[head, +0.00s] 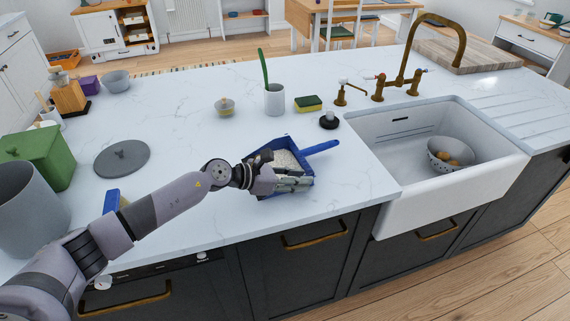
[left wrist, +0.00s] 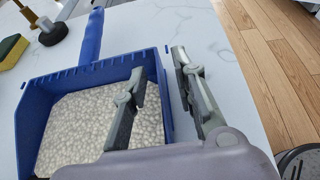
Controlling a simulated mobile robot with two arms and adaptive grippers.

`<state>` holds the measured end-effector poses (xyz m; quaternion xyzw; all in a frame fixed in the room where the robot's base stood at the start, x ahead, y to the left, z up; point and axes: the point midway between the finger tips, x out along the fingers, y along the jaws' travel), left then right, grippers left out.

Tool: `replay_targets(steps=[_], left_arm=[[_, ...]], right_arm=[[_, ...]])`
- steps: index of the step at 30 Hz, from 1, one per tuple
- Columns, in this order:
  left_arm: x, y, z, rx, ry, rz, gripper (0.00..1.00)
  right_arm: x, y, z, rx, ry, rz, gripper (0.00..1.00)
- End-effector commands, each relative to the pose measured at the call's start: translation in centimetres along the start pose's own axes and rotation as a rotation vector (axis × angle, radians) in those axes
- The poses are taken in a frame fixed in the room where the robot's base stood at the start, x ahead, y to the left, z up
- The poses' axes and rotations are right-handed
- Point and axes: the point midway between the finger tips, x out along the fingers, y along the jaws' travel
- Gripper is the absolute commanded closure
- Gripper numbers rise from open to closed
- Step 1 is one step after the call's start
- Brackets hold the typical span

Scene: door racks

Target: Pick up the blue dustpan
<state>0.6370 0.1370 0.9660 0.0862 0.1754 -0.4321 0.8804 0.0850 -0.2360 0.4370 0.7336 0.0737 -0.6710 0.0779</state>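The blue dustpan (head: 313,168) lies on the white countertop left of the sink, with its handle pointing right and pale grains in its pan. In the left wrist view the dustpan (left wrist: 38,122) fills the left half, and its handle points up. My left gripper (head: 292,182) is at the pan's near side. In the left wrist view my left gripper (left wrist: 158,62) has its fingers apart, one over the inside of the pan and one outside, with the side wall between them. Neither finger clearly presses the wall. My right gripper is not in view.
The white sink (head: 400,208) holds a grey colander (head: 447,150). A grey round lid (head: 122,158) and green bin (head: 42,153) are at left. The counter's front edge is close.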

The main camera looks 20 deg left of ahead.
Motion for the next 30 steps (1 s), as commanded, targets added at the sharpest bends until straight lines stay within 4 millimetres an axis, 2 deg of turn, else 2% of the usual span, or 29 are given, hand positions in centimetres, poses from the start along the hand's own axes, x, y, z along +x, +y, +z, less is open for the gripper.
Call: replay_targets(steps=[2, 14, 30], left_arm=[[-0.03, 0.02, -0.03, 0.0, 0.0, 0.0, 0.74], [-0.07, 0.02, -0.02, -0.001, 0.0, 0.0, 1.0], [-0.1, 0.09, 0.13, 0.001, -0.002, 0.002, 1.0]], right_arm=[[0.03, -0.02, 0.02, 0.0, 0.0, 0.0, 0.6], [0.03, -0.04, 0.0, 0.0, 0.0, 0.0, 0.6], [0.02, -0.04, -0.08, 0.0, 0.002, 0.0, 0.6]])
